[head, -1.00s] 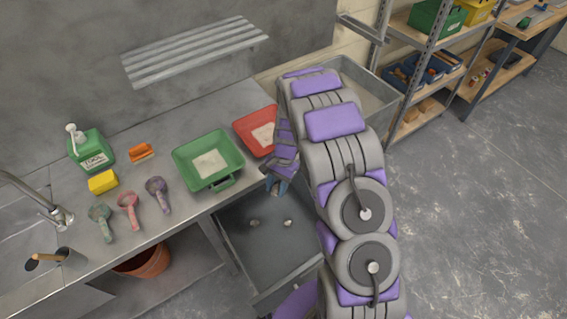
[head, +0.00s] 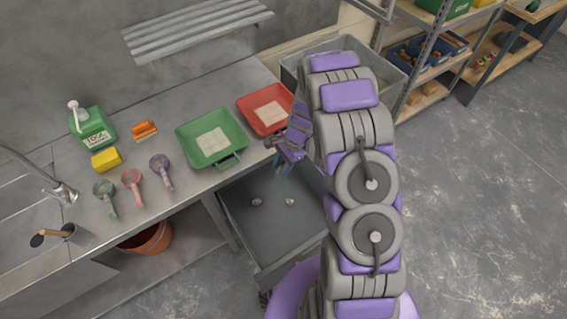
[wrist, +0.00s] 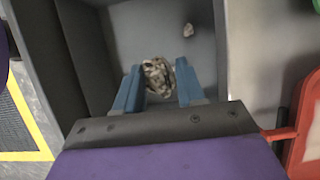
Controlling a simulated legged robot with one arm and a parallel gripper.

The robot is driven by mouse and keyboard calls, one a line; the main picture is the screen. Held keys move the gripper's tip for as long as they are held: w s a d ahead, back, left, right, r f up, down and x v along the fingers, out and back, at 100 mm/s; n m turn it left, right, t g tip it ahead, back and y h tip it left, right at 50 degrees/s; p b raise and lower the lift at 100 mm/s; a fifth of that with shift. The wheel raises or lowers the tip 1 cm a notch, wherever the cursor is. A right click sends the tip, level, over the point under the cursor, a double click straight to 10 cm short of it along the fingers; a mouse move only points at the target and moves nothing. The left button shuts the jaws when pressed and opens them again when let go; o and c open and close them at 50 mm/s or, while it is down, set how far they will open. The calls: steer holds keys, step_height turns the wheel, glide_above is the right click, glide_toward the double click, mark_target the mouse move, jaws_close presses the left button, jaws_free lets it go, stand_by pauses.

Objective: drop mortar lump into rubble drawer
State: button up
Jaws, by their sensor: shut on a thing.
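My gripper (head: 283,168) is over the back part of the open grey rubble drawer (head: 262,268), below the bench edge. In the wrist view, my gripper's blue fingers (wrist: 158,68) are shut on a rough grey-brown mortar lump (wrist: 157,77). The drawer's floor and walls (wrist: 128,32) lie beneath it. Another small lump (wrist: 188,30) lies on the drawer floor. In the head view two small lumps, one on the left (head: 257,202) and one on the right (head: 290,201), show in the drawer. The held lump is not clear in the head view.
A green tub (head: 240,142) and a red tub (head: 247,103) with pale mortar stand on the bench beside the arm. A grey bin (head: 397,88) stands behind my arm. Open floor lies right.

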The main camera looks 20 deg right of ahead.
steer(key=shift+a+f, duration=0.15)
steer(key=shift+a, duration=0.2)
steer(key=o, duration=0.6)
steer(key=shift+d, duration=0.1)
steer(key=o, duration=0.5)
steer(key=shift+d, duration=0.45)
steer(key=shift+o, duration=0.2)
steer(key=shift+a, duration=0.35)
steer(key=shift+w+d+r, duration=0.1)
steer(key=shift+r, duration=0.35)
steer(key=p+v, duration=0.2)
steer(key=v, duration=1.4)
steer(key=shift+d, duration=0.3)
steer(key=shift+r, duration=0.15)
